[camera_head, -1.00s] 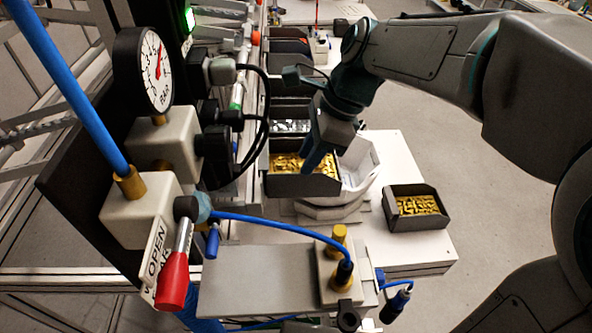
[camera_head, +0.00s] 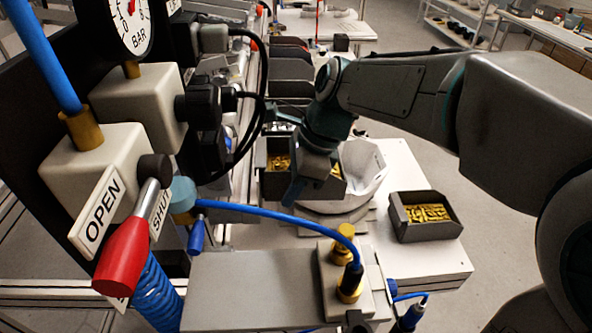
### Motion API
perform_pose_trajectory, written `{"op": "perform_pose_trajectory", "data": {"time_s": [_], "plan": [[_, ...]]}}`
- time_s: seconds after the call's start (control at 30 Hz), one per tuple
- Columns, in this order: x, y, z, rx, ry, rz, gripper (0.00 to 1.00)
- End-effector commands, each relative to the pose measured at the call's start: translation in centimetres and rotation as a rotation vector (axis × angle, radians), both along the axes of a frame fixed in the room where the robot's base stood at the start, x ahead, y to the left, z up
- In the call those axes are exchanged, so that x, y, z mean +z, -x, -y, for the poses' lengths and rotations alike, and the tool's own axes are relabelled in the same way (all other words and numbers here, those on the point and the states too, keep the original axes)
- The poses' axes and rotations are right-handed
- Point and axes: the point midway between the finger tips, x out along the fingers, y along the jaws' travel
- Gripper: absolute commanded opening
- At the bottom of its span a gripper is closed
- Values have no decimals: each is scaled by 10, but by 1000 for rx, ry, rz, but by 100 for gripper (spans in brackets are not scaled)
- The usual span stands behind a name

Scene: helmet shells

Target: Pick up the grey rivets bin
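Two dark grey bins hold small gold-coloured parts that look like rivets. One bin (camera_head: 272,184) stands at the near end of the row of bins, left of a white helmet shell (camera_head: 366,166). The other bin (camera_head: 402,213) sits alone on the white table at the right. I cannot tell from the view which one the task names. My gripper (camera_head: 293,191) points down at the near wall of the row-end bin and covers part of it. Its bluish fingertip overlaps the wall in the picture. I cannot tell whether it touches, or whether the fingers are apart.
A valve panel with a red lever (camera_head: 128,250), an OPEN label and a gauge (camera_head: 130,15) fills the left foreground. A blue hose (camera_head: 270,222) crosses to a brass fitting (camera_head: 346,250). More dark bins (camera_head: 288,68) stand behind. Floor at right is clear.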

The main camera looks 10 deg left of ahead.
Motion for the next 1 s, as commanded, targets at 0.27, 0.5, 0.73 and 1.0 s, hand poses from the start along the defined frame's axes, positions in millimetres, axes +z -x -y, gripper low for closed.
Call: {"op": "perform_pose_trajectory", "data": {"time_s": [0.27,0.5,0.73,1.0], "plan": [[0,0,0,0,0,0,0],[3,0,0,0,0,1,0],[13,0,0,0,0,1,0],[23,0,0,0,0,1,0]]}}
